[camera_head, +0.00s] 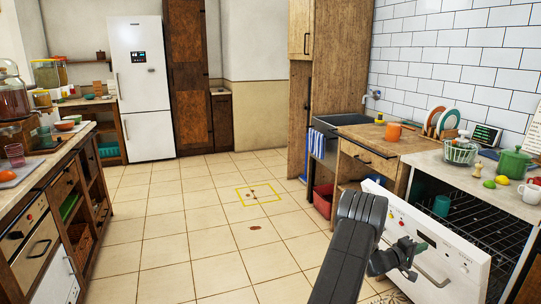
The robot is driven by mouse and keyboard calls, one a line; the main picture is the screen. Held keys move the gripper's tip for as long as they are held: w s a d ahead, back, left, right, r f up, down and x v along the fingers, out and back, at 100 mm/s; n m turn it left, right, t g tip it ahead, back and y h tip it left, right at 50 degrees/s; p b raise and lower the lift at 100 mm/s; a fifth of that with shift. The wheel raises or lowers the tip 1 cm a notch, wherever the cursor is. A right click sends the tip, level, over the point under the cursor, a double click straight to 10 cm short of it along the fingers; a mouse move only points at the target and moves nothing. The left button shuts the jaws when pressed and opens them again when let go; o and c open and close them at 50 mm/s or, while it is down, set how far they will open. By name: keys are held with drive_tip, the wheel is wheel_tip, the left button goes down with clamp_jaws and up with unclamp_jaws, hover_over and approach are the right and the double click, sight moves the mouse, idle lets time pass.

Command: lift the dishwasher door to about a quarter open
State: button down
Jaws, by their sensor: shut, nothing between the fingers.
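The white dishwasher door (456,262) is at the lower right, hinged low and tilted partly open, with a row of knobs and buttons along its upper edge. Behind it the dark interior and wire rack (483,222) show, with a teal cup (441,205) inside. My gripper (420,247) is shut and empty, in front of the door's outer face near its handle (432,272). I cannot tell whether it touches the door. My arm hides part of the door's left side, and the door's lower part is out of frame.
A wooden counter with an orange mug (392,132) stands further back. The tiled floor (190,225) to the left is open, up to the left counter (40,175).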

drive_tip(key=p+v, duration=0.1)
drive_tip(key=v, duration=0.7)
idle(0.4)
drive_tip(key=b+x, duration=0.1)
drive_tip(key=x, duration=0.9)
drive_tip(key=shift+f+b, duration=0.1)
drive_tip(key=shift+b, duration=0.2)
drive_tip(key=shift+a, duration=0.1)
